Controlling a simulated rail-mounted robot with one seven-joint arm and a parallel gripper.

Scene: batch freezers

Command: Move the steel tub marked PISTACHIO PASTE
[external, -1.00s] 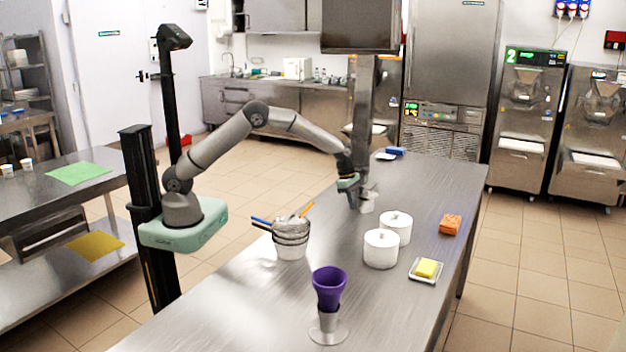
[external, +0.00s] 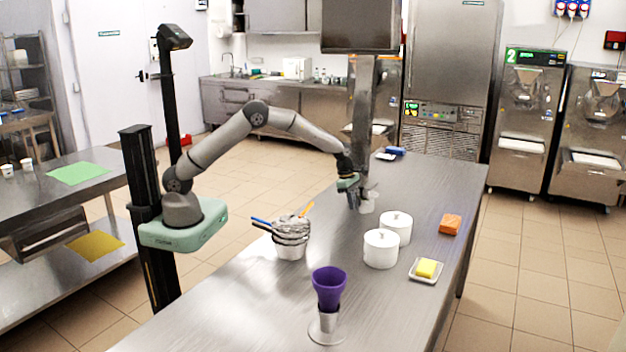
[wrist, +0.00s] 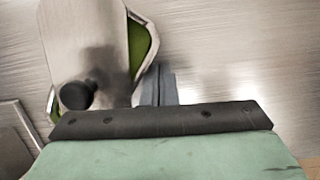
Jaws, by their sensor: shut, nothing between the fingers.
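My gripper (external: 352,202) is low over the far half of the long steel table, with its fingers shut and nothing between them. In the wrist view the shut grey fingers (wrist: 158,85) are beside a steel-rimmed tub (wrist: 148,24) with green showing inside. A pale lid (wrist: 85,40) with a black knob (wrist: 75,95) covers most of its top. The near part of the tub is hidden by my gripper body. In the external view a small pale object (external: 367,204) stands right beside my fingers; I cannot tell contact. No PISTACHIO PASTE marking is readable.
Two white lidded canisters (external: 380,249), an orange block (external: 450,224) and a yellow block on a white dish (external: 437,277) stand to the right. A bucket with utensils (external: 290,249) and a purple cup in a stand (external: 329,288) are nearer. The left table edge is clear.

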